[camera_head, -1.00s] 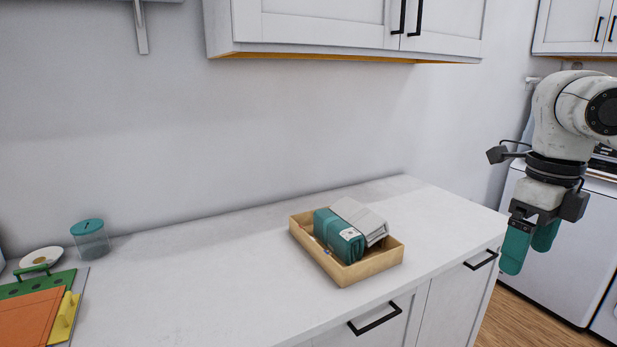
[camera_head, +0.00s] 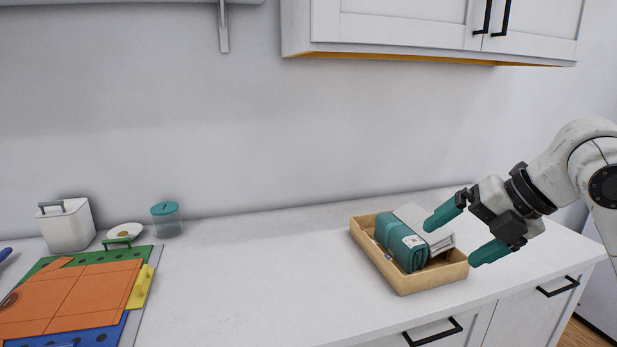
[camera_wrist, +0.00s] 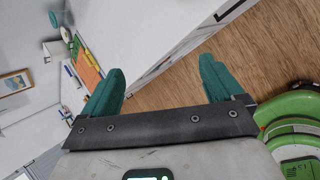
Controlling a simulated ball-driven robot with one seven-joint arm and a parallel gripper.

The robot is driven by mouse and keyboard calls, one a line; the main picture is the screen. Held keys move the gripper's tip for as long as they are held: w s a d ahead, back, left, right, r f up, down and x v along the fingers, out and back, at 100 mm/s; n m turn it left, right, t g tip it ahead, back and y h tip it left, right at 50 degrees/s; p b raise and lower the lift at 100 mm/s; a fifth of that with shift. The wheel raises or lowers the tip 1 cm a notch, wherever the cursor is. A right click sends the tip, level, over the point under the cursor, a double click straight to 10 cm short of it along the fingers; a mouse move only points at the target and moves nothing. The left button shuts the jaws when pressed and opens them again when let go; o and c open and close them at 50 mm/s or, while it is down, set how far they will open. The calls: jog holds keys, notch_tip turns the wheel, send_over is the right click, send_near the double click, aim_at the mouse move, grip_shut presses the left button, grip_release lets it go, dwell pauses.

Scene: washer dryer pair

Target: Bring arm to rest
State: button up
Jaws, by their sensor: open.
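My gripper (camera_head: 466,234) is in the right part of the head view, with its two teal fingers spread apart and nothing between them. In that view it appears over the right end of the wooden tray, pointing left; whether it touches the tray I cannot tell. In the wrist view my gripper (camera_wrist: 160,88) also shows open and empty, with wood floor and the counter's edge beyond the fingers. My arm reaches in from the right edge of the head view.
The wooden tray (camera_head: 402,284) holds a teal folded bundle (camera_head: 401,242) and a grey-white one (camera_head: 437,238). A teal-lidded jar (camera_head: 167,220), a white bin (camera_head: 67,226), a small dish (camera_head: 124,231) and a coloured board (camera_head: 75,295) stand left. The middle counter is clear. Cabinets hang above.

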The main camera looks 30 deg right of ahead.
jog(key=w+a+f+m+y, duration=0.1)
jog(key=w+a+f+m, duration=0.1)
jog(key=a+f+m, duration=0.75)
jog(key=w+a+f+m+y, duration=0.15)
jog(key=a+f+m, duration=0.5)
jog(key=f, duration=0.65)
jog(key=s+a+f+m+g+h, duration=0.1)
jog(key=s+a+f+m, duration=0.15)
jog(key=s+f, duration=0.2)
jog(key=s+a+f+m+g+h, duration=0.1)
jog(key=s+f+m, duration=0.3)
jog(key=f, duration=0.2)
jog(key=s+d+f+m+g+h, duration=0.1)
jog(key=s+f+m+g, duration=0.1)
jog(key=s+f, duration=0.2)
jog(key=s+d+f+m+g+h, duration=0.1)
jog(key=s+f+m+g+h, duration=0.1)
jog(key=s, duration=0.8)
jog(key=shift+s+d+f, duration=0.4)
jog(key=shift+f, duration=0.45)
